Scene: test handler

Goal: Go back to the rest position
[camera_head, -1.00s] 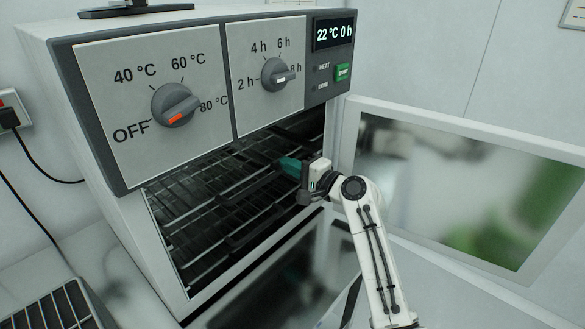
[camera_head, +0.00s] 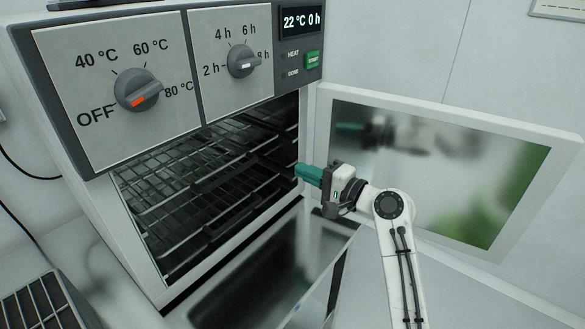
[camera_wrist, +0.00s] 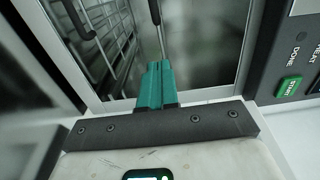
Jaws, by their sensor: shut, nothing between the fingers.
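My gripper (camera_head: 308,174) has green fingers and is just outside the front opening of the oven, between the chamber and the open door. Its fingers are together with nothing between them. In the wrist view my gripper's fingertips (camera_wrist: 156,66) point toward the oven opening. The forearm rises from the bottom right of the head view.
The oven (camera_head: 130,235) stands at the left with wire racks (camera_head: 175,190) inside. Its glass door (camera_head: 425,165) is swung open to the right, close behind my gripper. A wire rack or grille (camera_head: 38,305) is at the lower left. The display reads 22 °C 0 h.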

